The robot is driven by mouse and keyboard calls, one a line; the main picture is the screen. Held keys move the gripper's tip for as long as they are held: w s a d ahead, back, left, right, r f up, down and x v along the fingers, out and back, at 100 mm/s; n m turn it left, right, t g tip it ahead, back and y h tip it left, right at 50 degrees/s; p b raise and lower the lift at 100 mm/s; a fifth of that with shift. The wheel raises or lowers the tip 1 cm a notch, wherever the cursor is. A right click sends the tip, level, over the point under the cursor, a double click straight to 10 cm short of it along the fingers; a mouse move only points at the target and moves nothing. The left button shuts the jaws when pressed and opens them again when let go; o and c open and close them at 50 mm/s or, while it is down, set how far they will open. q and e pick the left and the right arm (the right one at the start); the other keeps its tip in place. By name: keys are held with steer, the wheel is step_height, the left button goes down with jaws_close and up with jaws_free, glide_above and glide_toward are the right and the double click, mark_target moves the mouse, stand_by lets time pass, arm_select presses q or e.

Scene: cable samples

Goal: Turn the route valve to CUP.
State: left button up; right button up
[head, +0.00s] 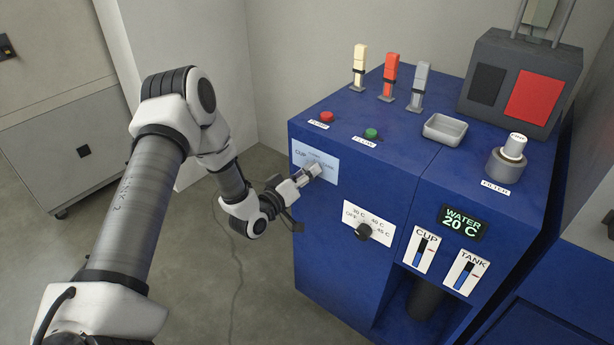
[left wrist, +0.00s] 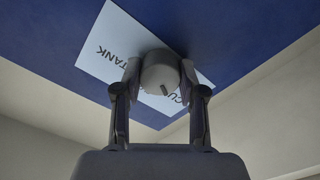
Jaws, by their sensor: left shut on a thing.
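The route valve's knob (left wrist: 160,72) is a round grey knob on a pale label plate (head: 325,165) at the upper left of the blue machine's front. My left gripper (head: 309,174) reaches the plate from the left in the head view and is shut on the knob. In the left wrist view a finger (left wrist: 160,82) stands on each side of it. The plate reads CUP at its left end in the head view; TANK shows in the wrist view. A short dark mark is on the knob's lower side in the wrist view; I cannot tell which label it points at. My right gripper is out of view.
A dial (head: 363,232) with temperature marks sits lower right of the plate. CUP (head: 420,248) and TANK (head: 466,272) gauges are further right. Red (head: 327,117) and green (head: 371,134) buttons, upright coloured samples (head: 390,76) and a grey tray (head: 445,129) stand on top.

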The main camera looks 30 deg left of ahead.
arm_select(q)
steer(key=shift+a+r, duration=0.1)
steer(key=shift+r, duration=0.1)
stand_by(0.3)
steer(key=o, duration=1.1)
steer(key=shift+o, duration=0.2)
steer(key=shift+f, duration=0.1)
steer(key=s, duration=1.2)
steer(key=shift+a, duration=0.45)
